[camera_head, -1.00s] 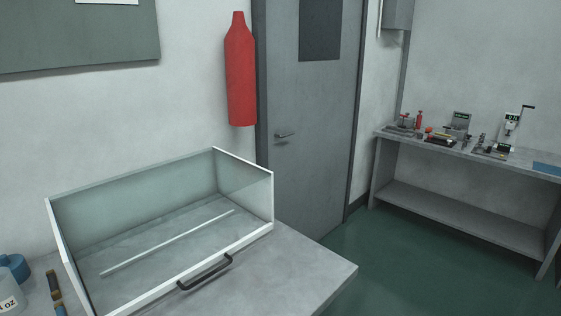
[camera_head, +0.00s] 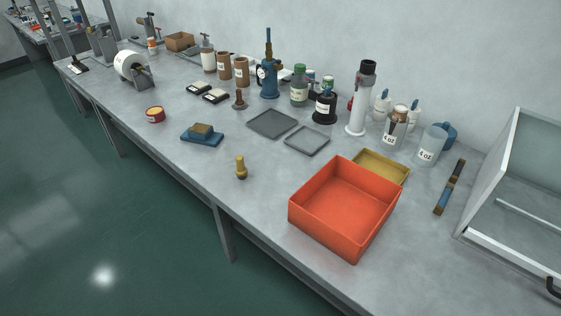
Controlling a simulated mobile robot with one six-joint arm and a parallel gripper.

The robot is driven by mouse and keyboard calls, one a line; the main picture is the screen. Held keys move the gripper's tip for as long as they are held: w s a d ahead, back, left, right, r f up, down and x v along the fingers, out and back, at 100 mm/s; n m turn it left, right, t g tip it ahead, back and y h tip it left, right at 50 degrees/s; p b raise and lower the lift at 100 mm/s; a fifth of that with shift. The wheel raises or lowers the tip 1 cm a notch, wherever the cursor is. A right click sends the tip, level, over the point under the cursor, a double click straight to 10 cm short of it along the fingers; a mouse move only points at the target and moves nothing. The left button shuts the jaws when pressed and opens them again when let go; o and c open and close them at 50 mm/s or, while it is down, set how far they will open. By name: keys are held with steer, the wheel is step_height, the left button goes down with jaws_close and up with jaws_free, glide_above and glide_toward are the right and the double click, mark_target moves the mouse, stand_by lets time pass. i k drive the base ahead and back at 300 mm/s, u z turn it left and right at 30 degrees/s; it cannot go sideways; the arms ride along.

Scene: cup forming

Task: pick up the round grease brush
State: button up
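A small upright tan-yellow piece with a knobbed top and darker base (camera_head: 241,168) stands alone near the front edge of the bench. It may be the round grease brush, but it is too small to be sure. A similar small brown piece with a wider foot (camera_head: 239,100) stands farther back, near two brown jars. Two slim brown-and-blue pieces (camera_head: 450,187) lie end to end at the right, beside the glass-sided case. My gripper is in neither picture.
An orange-red bin (camera_head: 345,206) stands at the front right, with a yellow tray (camera_head: 380,167) behind it. Two flat trays (camera_head: 272,123), a blue block (camera_head: 202,134) and a red tin (camera_head: 155,114) lie mid-bench. Bottles line the back. The front left strip of bench is fairly clear.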

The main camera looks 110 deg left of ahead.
mark_target(241, 171)
steer(key=z, duration=0.6)
steer(key=k, duration=0.15)
steer(key=u, duration=2.4)
steer(key=k, duration=0.2)
steer(key=u, duration=2.35)
steer(key=k, duration=0.3)
steer(key=u, duration=1.2)
